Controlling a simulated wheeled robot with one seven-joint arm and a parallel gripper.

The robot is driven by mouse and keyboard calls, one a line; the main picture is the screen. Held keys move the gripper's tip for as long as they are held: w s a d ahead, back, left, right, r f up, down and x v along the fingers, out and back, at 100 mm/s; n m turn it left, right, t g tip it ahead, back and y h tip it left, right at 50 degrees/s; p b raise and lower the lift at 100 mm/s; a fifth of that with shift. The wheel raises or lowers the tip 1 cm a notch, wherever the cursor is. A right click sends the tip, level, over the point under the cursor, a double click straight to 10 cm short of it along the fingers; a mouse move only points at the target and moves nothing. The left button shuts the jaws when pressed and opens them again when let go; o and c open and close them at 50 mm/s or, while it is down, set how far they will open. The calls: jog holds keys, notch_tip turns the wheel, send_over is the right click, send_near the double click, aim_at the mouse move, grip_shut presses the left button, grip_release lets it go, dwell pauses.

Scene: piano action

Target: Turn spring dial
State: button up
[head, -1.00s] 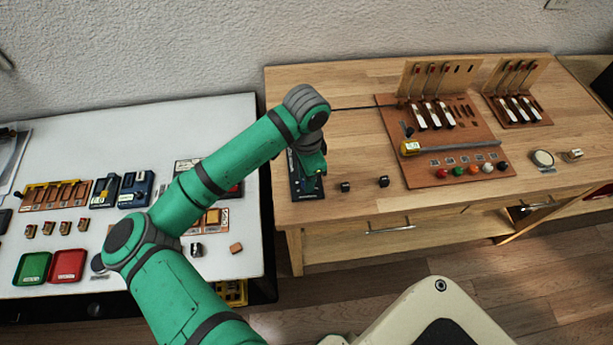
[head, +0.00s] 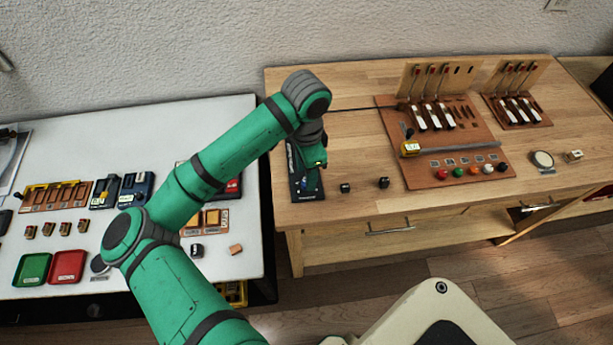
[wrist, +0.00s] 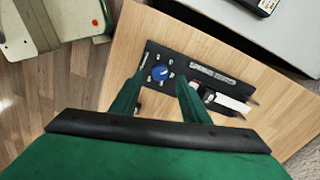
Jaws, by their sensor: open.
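The spring dial (wrist: 160,72) is a round blue knob on a dark base plate (wrist: 181,69) with pale marks around it. In the head view the dark plate (head: 308,196) lies at the left end of the wooden bench, and a bit of blue shows below my gripper (head: 316,165). In the wrist view my gripper (wrist: 158,92) is open and its two green fingers reach toward the dial, one on each side of it in the picture. I cannot tell whether they touch the knob. A white and black part (wrist: 230,103) sits on the plate to the right.
The wooden bench (head: 350,110) has two small black cubes (head: 345,188) right of the plate. A brown board (head: 455,150) with levers and coloured buttons stands farther right. A white table (head: 120,130) with trays is at the left.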

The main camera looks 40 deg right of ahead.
notch_tip(320, 180, up, 7)
jog(key=shift+r, duration=0.2)
dwell(0.7)
